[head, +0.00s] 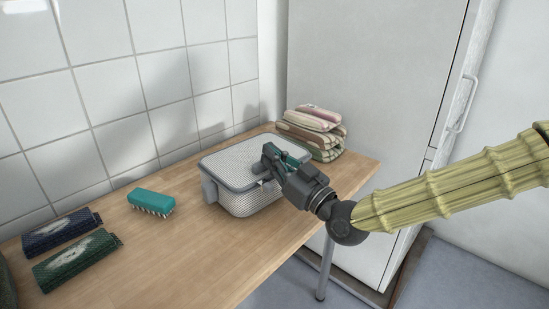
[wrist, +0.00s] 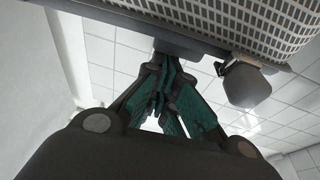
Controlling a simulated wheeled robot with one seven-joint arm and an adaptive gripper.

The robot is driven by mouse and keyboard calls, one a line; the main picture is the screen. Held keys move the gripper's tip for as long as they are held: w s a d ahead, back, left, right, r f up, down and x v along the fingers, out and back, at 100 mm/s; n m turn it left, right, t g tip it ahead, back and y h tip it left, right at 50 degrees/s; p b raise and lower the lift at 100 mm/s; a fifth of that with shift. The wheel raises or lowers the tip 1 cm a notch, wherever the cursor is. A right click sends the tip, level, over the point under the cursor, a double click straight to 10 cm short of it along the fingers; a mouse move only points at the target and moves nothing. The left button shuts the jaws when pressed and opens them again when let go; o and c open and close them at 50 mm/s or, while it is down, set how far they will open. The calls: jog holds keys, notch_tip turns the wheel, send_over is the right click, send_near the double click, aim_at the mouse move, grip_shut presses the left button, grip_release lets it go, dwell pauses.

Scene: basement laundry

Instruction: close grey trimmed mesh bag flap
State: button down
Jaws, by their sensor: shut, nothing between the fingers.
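The grey trimmed mesh bag (head: 252,200) stands on the wooden table, with its light mesh flap (head: 235,152) lying across the top, looking flat or nearly flat. A grey tab (head: 209,188) sticks out at its left end. My gripper (head: 272,155) is over the bag's right front part, at the flap's edge, with its fingers shut and empty. In the wrist view the shut green-padded fingers (wrist: 170,85) reach the grey trim (wrist: 135,22) below the mesh. Whether they touch it I cannot tell. The gripper hides part of the flap's front edge.
Folded striped towels (head: 315,130) lie right behind the bag. A teal brush (head: 151,201) lies left of it, and dark blue (head: 62,231) and green (head: 77,260) packs lie further left. The wooden table (head: 190,255) is clear in front. A tall white cabinet (head: 370,90) stands behind the table.

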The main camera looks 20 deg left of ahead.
jog(key=shift+s+f, duration=0.1)
jog(key=shift+f, duration=0.2)
